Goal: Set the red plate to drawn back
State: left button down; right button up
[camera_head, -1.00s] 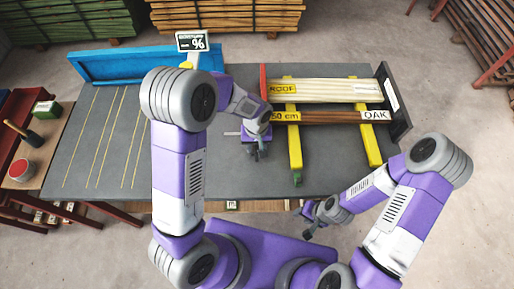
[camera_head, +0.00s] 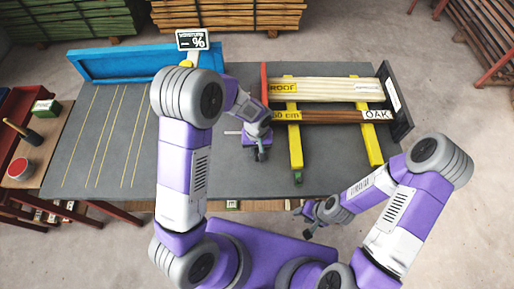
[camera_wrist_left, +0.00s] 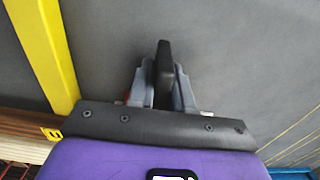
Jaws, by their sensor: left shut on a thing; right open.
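The red plate (camera_head: 265,84) stands upright at the left end of the boards in the head view. It sits against or very close to the ends of the pale boards (camera_head: 325,90); I cannot tell if it touches. My left gripper (camera_head: 260,152) is on the table nearer to me than the plate. In the left wrist view, its fingers are shut on a black handle (camera_wrist_left: 163,65), which sticks up between them. What the handle joins is hidden by the gripper. My right gripper (camera_head: 305,216) is open and empty, off the table's front edge.
Two yellow bars (camera_head: 294,150) lie under the pale boards and a brown OAK board (camera_head: 335,116). A dark end plate (camera_head: 395,100) stands at the right. A blue fence (camera_head: 120,66) and a percent sign (camera_head: 192,39) stand at the back left. The grey table's left part is clear.

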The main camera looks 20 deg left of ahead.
pick_arm(q)
jog(key=s+a, duration=0.1)
jog(key=a, duration=0.5)
jog(key=s+a, duration=0.1)
jog(key=a, duration=0.2)
jog(key=shift+s+a, duration=0.3)
jog(key=shift+s, duration=0.05)
jog(key=shift+s+a, duration=0.1)
jog(key=shift+a, duration=0.3)
jog(key=c, duration=1.1)
grip_release()
jog(key=shift+a, duration=0.15)
jog(key=shift+r, duration=0.1)
